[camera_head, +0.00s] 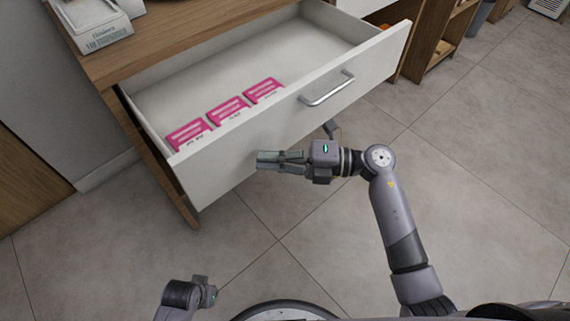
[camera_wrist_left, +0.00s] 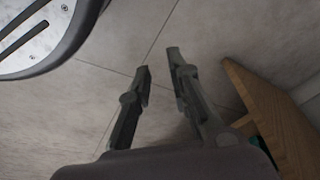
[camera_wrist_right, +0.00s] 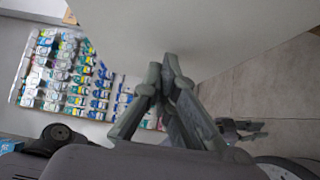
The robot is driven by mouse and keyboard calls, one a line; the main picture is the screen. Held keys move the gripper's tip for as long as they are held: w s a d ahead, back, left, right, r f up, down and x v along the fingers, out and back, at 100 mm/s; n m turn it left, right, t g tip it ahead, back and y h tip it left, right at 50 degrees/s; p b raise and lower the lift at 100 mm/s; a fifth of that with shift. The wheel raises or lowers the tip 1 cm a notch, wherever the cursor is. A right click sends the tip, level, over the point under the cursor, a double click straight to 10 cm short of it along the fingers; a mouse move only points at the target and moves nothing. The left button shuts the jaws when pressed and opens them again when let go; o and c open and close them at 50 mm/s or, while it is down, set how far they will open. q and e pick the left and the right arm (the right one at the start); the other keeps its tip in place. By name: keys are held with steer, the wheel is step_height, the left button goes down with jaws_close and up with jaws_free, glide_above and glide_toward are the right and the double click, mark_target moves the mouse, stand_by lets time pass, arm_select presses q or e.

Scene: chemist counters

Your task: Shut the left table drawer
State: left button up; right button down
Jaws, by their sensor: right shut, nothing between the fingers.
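The white table drawer (camera_head: 235,133) stands pulled out of the wooden table (camera_head: 180,45), with a metal bar handle (camera_head: 327,88) on its front. Inside it lie three pink-and-white packs (camera_head: 228,109). My right gripper (camera_head: 262,160) is shut and empty, with its fingertips at the lower part of the drawer front, left of the handle. In the right wrist view the fingertips (camera_wrist_right: 170,68) are together in front of the pale drawer front (camera_wrist_right: 200,30); I cannot tell whether they touch it. My left gripper (camera_wrist_left: 158,62) hangs low over the floor, empty, with its fingers apart.
A white box or device (camera_head: 95,25) stands on the table's left end. Wooden shelving (camera_head: 435,40) stands right of the table. The tiled floor (camera_head: 480,170) in front is clear. The right wrist view shows shelves of colourful packages (camera_wrist_right: 75,75).

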steer(key=shift+w+a, duration=0.2)
stand_by(0.3)
